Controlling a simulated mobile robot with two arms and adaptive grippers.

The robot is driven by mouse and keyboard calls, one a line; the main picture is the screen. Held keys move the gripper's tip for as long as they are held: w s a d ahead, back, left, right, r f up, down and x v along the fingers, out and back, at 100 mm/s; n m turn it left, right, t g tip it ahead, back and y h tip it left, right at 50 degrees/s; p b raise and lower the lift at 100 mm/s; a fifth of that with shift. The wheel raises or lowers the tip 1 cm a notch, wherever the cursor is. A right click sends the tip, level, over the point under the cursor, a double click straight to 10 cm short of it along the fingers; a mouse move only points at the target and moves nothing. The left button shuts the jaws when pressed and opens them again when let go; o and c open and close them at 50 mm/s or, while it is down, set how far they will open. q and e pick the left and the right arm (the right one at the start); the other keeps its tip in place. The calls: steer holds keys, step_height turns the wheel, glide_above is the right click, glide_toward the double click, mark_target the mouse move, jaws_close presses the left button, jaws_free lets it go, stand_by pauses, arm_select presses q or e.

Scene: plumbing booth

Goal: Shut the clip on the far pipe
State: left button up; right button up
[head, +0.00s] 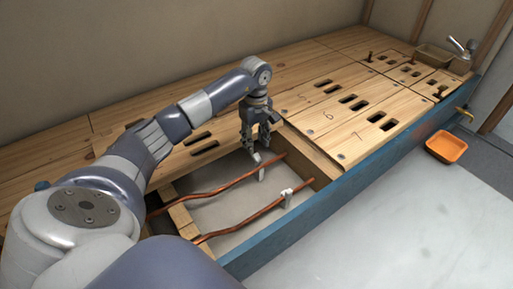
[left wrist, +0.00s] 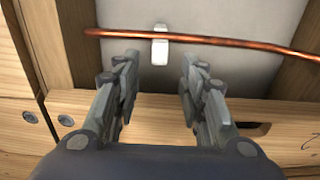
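The far copper pipe (head: 225,187) runs across the open floor bay. Its white clip (head: 262,174) is near the right end, just below my left gripper (head: 259,147). In the left wrist view the pipe (left wrist: 230,41) crosses the white clip (left wrist: 160,50). White parts show on both sides of the pipe, and the copper looks uncovered between them. My left gripper (left wrist: 160,70) is open and empty there, its fingers apart on either side of the clip's line and short of the pipe. Contact cannot be judged. My right gripper is not in view.
A near copper pipe (head: 250,216) with a white clip (head: 287,193) lies in the same bay. Wooden panels (head: 335,115) with slots surround the bay, and a blue beam (head: 345,180) edges the front. An orange tray (head: 446,148) sits on the floor at right.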

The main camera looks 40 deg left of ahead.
mark_target(256, 154)
arm_select(q)
steer(key=shift+f+b, duration=1.5)
steer(key=shift+f, duration=1.2)
jaws_close()
